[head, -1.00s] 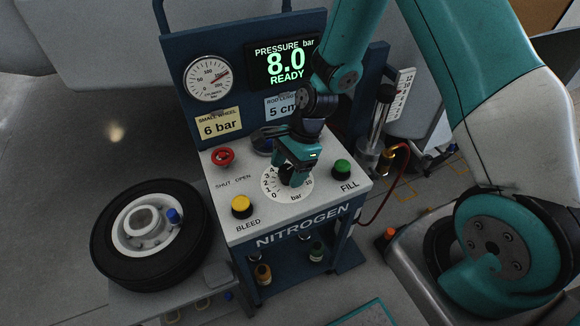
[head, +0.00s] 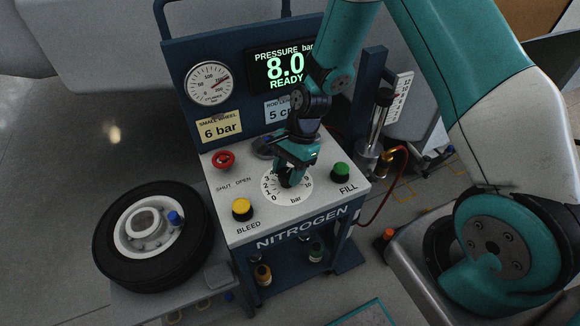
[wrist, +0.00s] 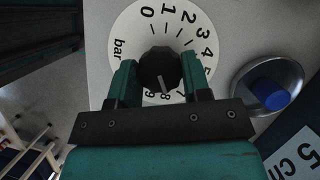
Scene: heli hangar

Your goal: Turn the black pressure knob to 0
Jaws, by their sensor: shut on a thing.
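The black pressure knob (wrist: 160,70) sits at the centre of a white round dial (wrist: 122,22) numbered from 0 to 10 bar. In the wrist view its pale pointer line points at about 8. My gripper (wrist: 160,85) is shut on the knob, one finger on each side. In the head view my gripper (head: 291,176) comes down on the dial (head: 296,198) from above and hides most of the knob. The pressure display (head: 285,65) reads 8.0 bar, READY.
A red knob marked SHUT/OPEN (head: 223,160), a yellow BLEED button (head: 242,208) and a green FILL button (head: 341,171) surround the dial.

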